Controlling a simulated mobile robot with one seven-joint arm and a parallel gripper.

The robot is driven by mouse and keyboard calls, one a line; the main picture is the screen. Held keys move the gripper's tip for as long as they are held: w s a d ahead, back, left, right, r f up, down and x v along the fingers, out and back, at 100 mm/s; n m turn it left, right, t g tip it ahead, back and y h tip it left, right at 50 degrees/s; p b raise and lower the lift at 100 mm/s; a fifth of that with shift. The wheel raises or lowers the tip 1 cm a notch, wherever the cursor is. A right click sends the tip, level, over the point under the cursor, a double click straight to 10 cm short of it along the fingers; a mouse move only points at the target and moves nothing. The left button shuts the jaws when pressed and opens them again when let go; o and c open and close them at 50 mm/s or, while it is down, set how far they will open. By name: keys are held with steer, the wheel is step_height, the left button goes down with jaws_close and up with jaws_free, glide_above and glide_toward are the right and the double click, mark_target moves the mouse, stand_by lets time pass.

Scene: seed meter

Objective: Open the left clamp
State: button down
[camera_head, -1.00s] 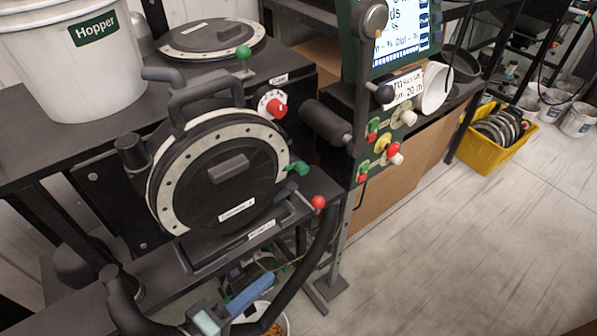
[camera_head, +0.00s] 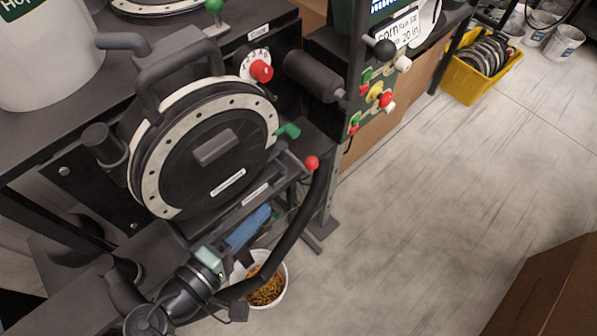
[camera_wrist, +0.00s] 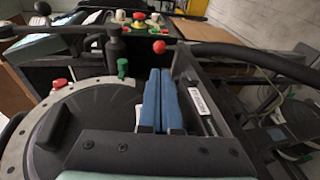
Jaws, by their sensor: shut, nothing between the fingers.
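The seed meter (camera_head: 205,145) is a round dark housing with a pale bolted ring, on a dark bench. A green-tipped clamp (camera_head: 289,131) sits at its right rim; a green handle also shows in the wrist view (camera_wrist: 122,68). A black cylindrical part (camera_head: 104,146) stands out at its left rim; I cannot tell whether this is the left clamp. My gripper (camera_head: 264,212) has blue fingers pressed together, empty, below and in front of the meter's lower right. In the wrist view the shut fingers (camera_wrist: 161,74) are beside the meter's rim, apart from the green handle.
A red-ball lever (camera_head: 312,163) and a black hose (camera_head: 300,220) are close right of my gripper. A bucket of seed (camera_head: 270,287) is beneath. A red dial knob (camera_head: 261,71) is above the meter. A cardboard box (camera_head: 550,285) stands right; open floor lies between.

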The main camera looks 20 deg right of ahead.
mark_target(308, 168)
steer(key=p+x, duration=0.2)
steer(key=x, duration=1)
steer(key=shift+w+d, duration=0.1)
steer(key=shift+d, duration=0.1)
